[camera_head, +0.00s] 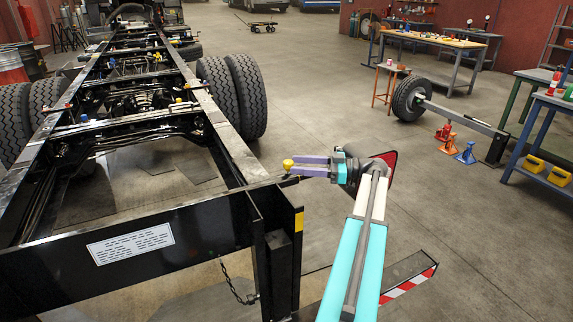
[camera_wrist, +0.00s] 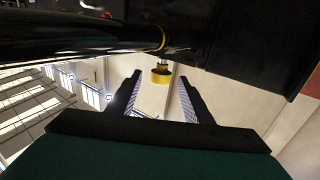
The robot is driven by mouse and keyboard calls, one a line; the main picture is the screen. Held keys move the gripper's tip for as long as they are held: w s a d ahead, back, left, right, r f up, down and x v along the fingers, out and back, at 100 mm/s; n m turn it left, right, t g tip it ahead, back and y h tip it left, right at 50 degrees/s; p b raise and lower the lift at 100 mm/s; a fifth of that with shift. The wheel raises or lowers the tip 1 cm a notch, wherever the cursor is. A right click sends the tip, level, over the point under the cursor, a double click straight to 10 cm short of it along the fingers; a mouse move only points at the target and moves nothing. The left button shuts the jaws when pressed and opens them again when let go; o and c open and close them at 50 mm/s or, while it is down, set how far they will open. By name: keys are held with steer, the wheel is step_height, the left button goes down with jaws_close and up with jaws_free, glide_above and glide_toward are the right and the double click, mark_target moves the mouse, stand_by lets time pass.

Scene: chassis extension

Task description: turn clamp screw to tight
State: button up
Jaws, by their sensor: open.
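The clamp screw shows a yellow knob (camera_head: 288,164) at the right side rail of the black chassis, near its rear corner. In the wrist view the yellow knob (camera_wrist: 160,76) is on a short metal shank beside a black part of the frame. My gripper (camera_head: 297,167) points left at the knob from the right, its fingertips close to it. In the wrist view my gripper (camera_wrist: 160,82) is open, with one finger on each side of the knob in the picture. Gaps show between knob and fingers there. Whether the fingertips reach around the knob is unclear.
The black chassis frame (camera_head: 232,150) and its rear crossbeam (camera_head: 60,262) lie close left of and below my gripper. A striped bar (camera_head: 408,283) sticks out at lower right. Dual tyres (camera_head: 250,95) stand beyond. The floor to the right is clear up to the jack stands (camera_head: 465,155).

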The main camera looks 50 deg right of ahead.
mark_target(287, 165)
steer(key=shift+p+x, duration=0.35)
steer(key=shift+x, duration=1.9)
steer(key=c, duration=1.1)
steer(key=shift+o, duration=0.2)
steer(key=shift+s+a, duration=0.1)
steer(key=shift+a, duration=0.3)
steer(key=shift+d, duration=0.3)
